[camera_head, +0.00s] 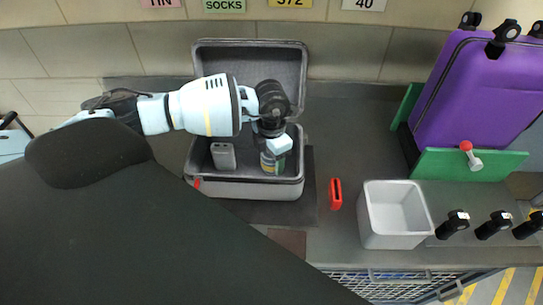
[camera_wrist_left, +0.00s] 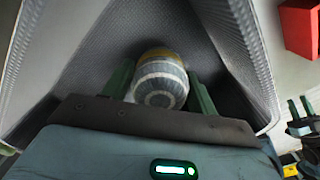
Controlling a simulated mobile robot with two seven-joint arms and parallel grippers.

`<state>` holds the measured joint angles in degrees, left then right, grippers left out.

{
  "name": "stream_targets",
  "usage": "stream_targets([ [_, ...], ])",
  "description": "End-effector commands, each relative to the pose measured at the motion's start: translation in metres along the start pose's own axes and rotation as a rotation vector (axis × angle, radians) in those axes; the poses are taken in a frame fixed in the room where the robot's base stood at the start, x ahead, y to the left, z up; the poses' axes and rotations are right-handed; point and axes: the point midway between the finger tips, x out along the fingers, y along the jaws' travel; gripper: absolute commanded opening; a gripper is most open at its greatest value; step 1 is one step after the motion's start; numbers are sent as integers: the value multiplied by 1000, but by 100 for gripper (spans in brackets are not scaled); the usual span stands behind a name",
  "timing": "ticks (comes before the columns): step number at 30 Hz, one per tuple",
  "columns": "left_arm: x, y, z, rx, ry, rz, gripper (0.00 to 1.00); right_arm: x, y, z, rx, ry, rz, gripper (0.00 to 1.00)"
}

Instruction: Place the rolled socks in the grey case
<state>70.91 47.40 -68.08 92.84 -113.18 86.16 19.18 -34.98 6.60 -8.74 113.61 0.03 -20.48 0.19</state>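The open grey case (camera_head: 245,188) stands on the counter, its lid raised at the back. My left gripper (camera_head: 275,152) reaches down into its right half. The rolled socks (camera_head: 269,163), banded in grey, blue and yellow, are between its fingers inside the case. In the left wrist view the rolled socks (camera_wrist_left: 161,82) fill the space between the green fingers, which look shut on them. Whether the socks touch the case floor is hidden.
A grey object (camera_head: 223,156) lies in the case's left half. To the right are a red item (camera_head: 336,194), an empty light-grey bin (camera_head: 372,240), a purple suitcase (camera_head: 470,95) by green panels and several black-topped items (camera_head: 494,225). The counter between case and bin is mostly clear.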

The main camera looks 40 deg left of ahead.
Motion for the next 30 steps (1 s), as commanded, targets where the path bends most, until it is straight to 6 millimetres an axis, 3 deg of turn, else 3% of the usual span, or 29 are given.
stream_targets([
  [3, 0, 0, 0, 0, 0, 0, 71, 0, 1, 0, -4, 0, 0, 36],
  [14, -7, 0, 0, 0, -2, 0, 71, -1, 1, -2, -6, 4, 0, 36],
  [17, -18, 0, 0, 0, -2, 0, 71, -1, 1, -2, -5, 4, 0, 36],
  [30, -101, 0, 0, 1, -3, 0, 71, 0, -1, -3, 6, 6, 1, 36],
])
